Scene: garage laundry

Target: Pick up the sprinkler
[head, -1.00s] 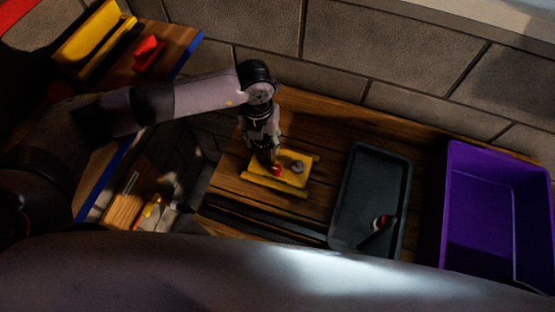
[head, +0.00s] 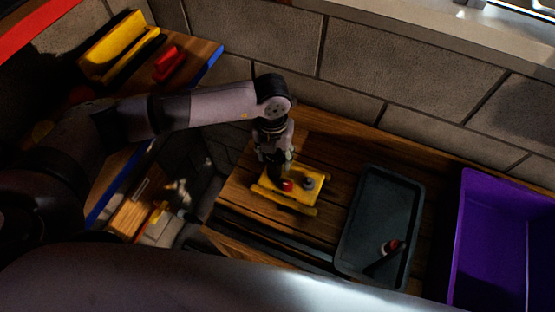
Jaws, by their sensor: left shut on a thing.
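The sprinkler (head: 298,196) is a yellow piece with a red part and a grey knob on top. It is at the left part of the wooden bench top (head: 330,150). My left gripper (head: 279,177) points down at the sprinkler's left side and is shut on it. The dark fingers hide part of the sprinkler, and I cannot tell whether it is clear of the wood. My right gripper does not show.
A dark tray (head: 362,215) holding a small red-and-dark item (head: 390,247) lies right of the sprinkler. A purple bin (head: 462,225) stands further right. A block wall (head: 400,60) runs behind. A shelf at upper left holds a yellow toolbox (head: 105,50) and a red item (head: 168,65).

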